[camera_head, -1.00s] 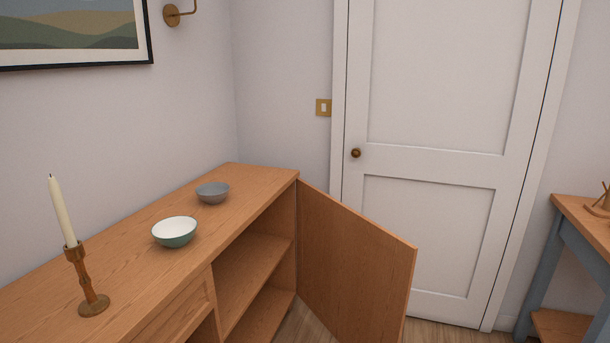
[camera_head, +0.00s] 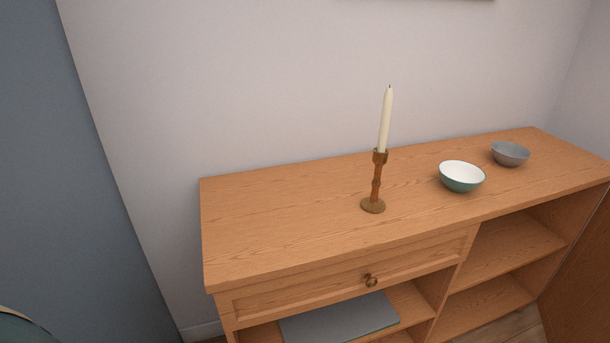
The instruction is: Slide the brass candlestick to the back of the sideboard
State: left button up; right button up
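The brass candlestick (camera_head: 376,184) stands upright on the sideboard (camera_head: 265,215), around the middle of the top's depth. It looks brown-bronze, with a round base and a tall cream candle (camera_head: 386,120) in it. Bare wood shows between its base and the wall behind. Neither of my grippers is in view.
A green bowl with a white inside (camera_head: 461,177) and a grey bowl (camera_head: 510,154) stand to the right of the candlestick. The left part of the top is clear. Below are a drawer with a knob (camera_head: 371,281), open shelves and a grey flat object (camera_head: 340,321).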

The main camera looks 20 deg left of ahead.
aim_at(374, 205)
jog(key=u, duration=0.2)
jog(key=i+l+u, duration=0.1)
jog(key=l, duration=0.3)
jog(key=i+l+u, duration=0.1)
jog(key=l, duration=0.3)
jog(key=i+l, duration=0.2)
jog(key=l, duration=0.2)
jog(key=i+l+u, duration=0.15)
jog(key=l, duration=0.3)
jog(key=l+u, duration=0.1)
jog(key=l, duration=0.3)
jog(key=i, duration=0.05)
